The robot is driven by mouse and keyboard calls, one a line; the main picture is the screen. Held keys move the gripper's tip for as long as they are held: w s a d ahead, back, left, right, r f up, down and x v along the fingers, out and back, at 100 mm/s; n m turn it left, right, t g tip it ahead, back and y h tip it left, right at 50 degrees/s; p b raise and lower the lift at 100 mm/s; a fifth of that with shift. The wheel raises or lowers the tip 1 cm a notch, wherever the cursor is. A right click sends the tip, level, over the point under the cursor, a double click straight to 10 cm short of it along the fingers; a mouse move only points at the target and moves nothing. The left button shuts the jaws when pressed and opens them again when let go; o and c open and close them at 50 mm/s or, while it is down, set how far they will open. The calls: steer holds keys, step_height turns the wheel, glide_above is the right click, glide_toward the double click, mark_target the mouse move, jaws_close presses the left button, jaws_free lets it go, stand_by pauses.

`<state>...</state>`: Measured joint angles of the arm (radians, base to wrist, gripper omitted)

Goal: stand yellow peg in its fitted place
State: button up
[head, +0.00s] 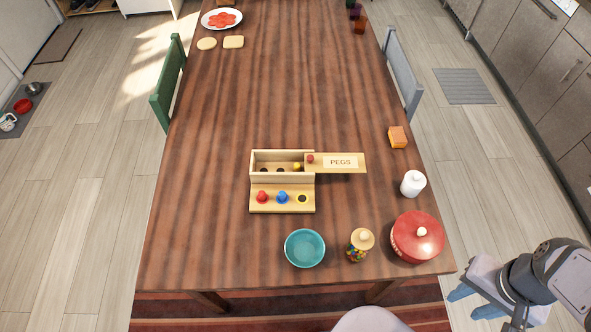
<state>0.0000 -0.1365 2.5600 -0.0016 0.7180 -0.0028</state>
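A yellow peg (298,167) lies in the open part of a light wooden box (283,157), at its right end close to the lid. The sliding lid (341,162), marked PEGS and with a red knob (310,158), sticks out to the right of the box. On the front ledge (283,208), a red peg (262,196) and a blue peg (282,197) stand at the left and middle. To their right is a yellow-ringed dark hole (302,198) with no peg in it.
In front of the box are a teal bowl (305,248), a candy jar (359,246) and a red lidded pot (417,237). A white jar (413,183) and an orange block (397,137) stand to the right. The table (205,200) left of the box is clear.

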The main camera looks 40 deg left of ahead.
stand_by(0.3)
steer(key=shift+c, duration=1.1)
steer(key=shift+w, duration=0.1)
